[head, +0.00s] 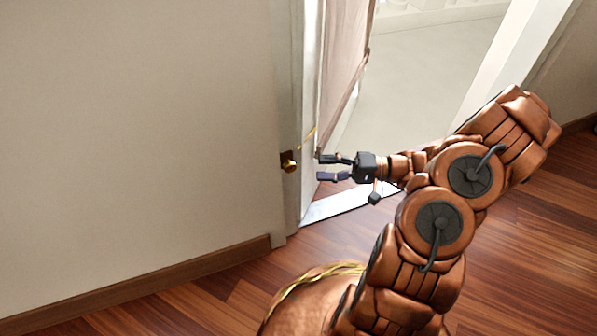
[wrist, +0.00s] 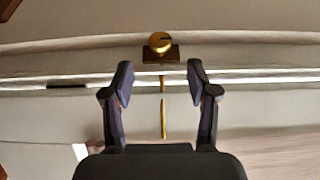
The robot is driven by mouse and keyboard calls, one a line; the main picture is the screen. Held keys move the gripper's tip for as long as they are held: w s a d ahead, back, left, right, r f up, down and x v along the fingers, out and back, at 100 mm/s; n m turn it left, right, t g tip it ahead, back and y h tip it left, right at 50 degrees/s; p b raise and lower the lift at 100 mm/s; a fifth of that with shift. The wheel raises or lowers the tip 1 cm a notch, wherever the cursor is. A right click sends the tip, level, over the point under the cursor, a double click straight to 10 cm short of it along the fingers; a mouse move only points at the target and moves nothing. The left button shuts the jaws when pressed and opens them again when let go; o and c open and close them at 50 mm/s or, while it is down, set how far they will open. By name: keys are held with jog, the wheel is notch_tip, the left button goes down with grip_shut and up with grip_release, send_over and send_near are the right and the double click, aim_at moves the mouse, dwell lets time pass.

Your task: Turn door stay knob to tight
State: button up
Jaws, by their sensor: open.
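A thin brass rod (wrist: 163,112) runs from the plate toward the door side. My gripper (head: 323,168) is open and empty, a short way to the right of the knob in the head view. In the wrist view its two fingers (wrist: 160,78) point at the knob, which lies beyond the tips and between them, apart from both.
A pale door (head: 343,60) stands ajar beside the white frame (head: 289,80). The doorway opens onto a pale floor (head: 430,75). A wooden skirting board (head: 170,275) runs along the wall. Wood floor (head: 520,240) lies clear at the right.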

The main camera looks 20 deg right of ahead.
aim_at(289, 165)
jog(key=b+x, duration=0.2)
jog(key=x, duration=0.5)
jog(key=shift+c, duration=0.2)
